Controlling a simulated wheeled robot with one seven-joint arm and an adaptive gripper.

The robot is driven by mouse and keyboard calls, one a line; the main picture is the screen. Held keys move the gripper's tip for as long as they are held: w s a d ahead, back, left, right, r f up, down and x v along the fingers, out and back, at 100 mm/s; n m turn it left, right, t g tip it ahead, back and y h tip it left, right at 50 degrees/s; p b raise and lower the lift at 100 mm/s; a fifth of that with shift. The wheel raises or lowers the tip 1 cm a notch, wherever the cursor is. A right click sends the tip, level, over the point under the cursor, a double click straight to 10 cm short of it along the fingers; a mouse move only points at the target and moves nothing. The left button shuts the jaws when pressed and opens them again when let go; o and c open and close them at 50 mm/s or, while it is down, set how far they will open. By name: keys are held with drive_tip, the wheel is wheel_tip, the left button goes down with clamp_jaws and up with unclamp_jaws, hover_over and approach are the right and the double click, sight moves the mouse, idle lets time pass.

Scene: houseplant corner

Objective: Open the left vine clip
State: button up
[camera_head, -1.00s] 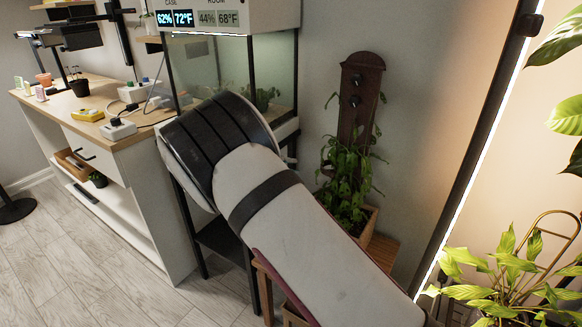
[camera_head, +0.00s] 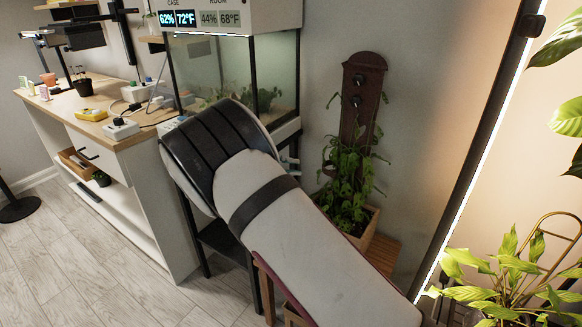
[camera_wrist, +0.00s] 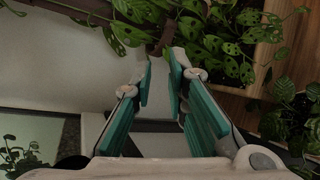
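The dark wooden board (camera_head: 359,100) with two round black knobs stands against the wall in the head view, behind the leafy vine (camera_head: 348,190). A small dark brown loop, perhaps the left vine clip (camera_head: 327,168), shows at the board's left among leaves. In the wrist view, a brown piece, perhaps the same clip (camera_wrist: 163,38), lies just beyond the fingertips, beside holed leaves (camera_wrist: 202,42). I cannot tell whether it is open or touched. My gripper (camera_wrist: 161,62) has teal-padded fingers apart, with nothing visible held between them. My arm mostly hides the gripper in the head view.
The vine's wooden planter (camera_head: 367,230) stands on a slatted stool. A glass terrarium case (camera_head: 285,70) is left of the board. A lit upright lamp post (camera_head: 487,140) and another leafy plant (camera_head: 510,280) are at the right. Bare wall lies between.

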drive_tip(key=a+r+t+y, duration=0.1)
drive_tip(key=a, duration=0.5)
drive_tip(key=shift+w+r+n, duration=0.2)
drive_tip(key=shift+r+n, duration=0.1)
drive_tip(key=shift+r, duration=0.1)
drive_tip(key=s, duration=0.1)
drive_tip(key=s+a, duration=0.1)
drive_tip(key=s+r+g+h, duration=0.1)
drive_tip(key=shift+s+a, duration=0.2)
drive_tip(key=shift+a, duration=0.15)
drive_tip(key=o, duration=0.3)
drive_tip(key=shift+d, duration=0.1)
drive_tip(key=shift+o, duration=1.3)
drive_tip(key=shift+d+f+m, duration=0.2)
drive_tip(key=shift+f+m, duration=0.2)
drive_tip(key=s+d+f+m+t+h+p, duration=0.1)
drive_tip(key=d+f+m+t+h, duration=0.2)
drive_tip(key=d+f+m, duration=0.5)
drive_tip(key=w+d, duration=0.3)
drive_tip(key=d, duration=0.2)
drive_tip(key=w+d+r+m+b, duration=0.1)
drive_tip(key=w+d, duration=0.2)
drive_tip(key=d, duration=0.3)
